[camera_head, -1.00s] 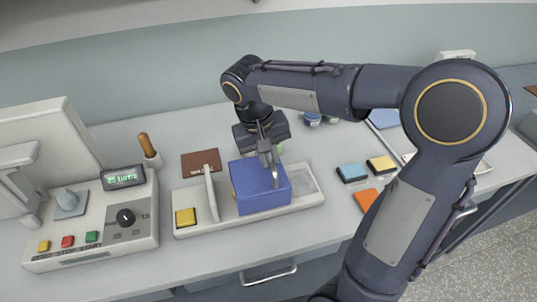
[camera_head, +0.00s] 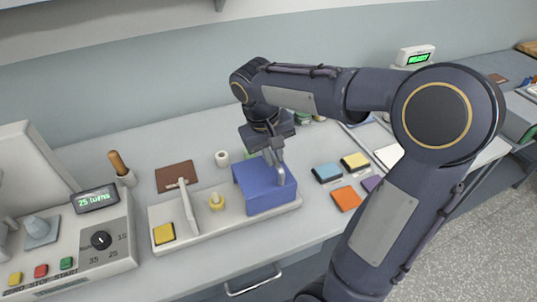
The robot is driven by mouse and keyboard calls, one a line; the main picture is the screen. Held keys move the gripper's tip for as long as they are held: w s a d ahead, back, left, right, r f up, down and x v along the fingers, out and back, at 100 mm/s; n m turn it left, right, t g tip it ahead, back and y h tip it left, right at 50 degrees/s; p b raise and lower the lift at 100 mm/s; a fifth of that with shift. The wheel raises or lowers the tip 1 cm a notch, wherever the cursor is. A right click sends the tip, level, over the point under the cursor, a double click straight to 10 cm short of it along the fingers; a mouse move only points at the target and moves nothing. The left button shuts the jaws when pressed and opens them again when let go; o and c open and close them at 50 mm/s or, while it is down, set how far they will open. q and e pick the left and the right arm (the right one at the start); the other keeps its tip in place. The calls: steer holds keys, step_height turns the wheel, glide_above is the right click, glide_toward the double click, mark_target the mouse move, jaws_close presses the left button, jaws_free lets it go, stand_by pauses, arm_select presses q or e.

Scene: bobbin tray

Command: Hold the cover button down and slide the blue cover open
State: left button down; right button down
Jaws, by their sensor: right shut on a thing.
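The blue cover (camera_head: 268,196) sits over the right part of the long cream tray (camera_head: 206,226). My right gripper (camera_head: 277,172) reaches down from behind and is shut on the cover at its top; the exact grip is partly hidden by the fingers. A yellow square button (camera_head: 163,233) is at the tray's left end, with nothing seen touching it. A thin cream upright plate (camera_head: 188,208) stands between the button and the cover. A yellow bobbin (camera_head: 217,202) shows in the uncovered stretch left of the cover. My left gripper is out of view.
A control box (camera_head: 101,241) with a dial and coloured buttons stands at the left. A brown pad (camera_head: 174,175) and a white spool (camera_head: 222,158) lie behind the tray.

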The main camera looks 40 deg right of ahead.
mark_target(267, 175)
steer(key=c, duration=1.4)
jaws_free()
steer(key=shift+r, duration=0.1)
step_height(267, 175, up, 8)
steer(key=a, duration=0.1)
steer(key=shift+w+a+f, duration=0.2)
steer(key=shift+a+f, duration=0.05)
steer(key=s+a+f+t+y, duration=0.3)
steer(key=s+a+f, duration=0.1)
steer(key=s, duration=0.3)
steer(key=s+a+f+n+t+y, duration=0.1)
steer(key=s+a+f+t+y, duration=0.2)
steer(key=s+a+f, duration=0.2)
steer(key=s, duration=0.3)
steer(key=shift+a, duration=0.2)
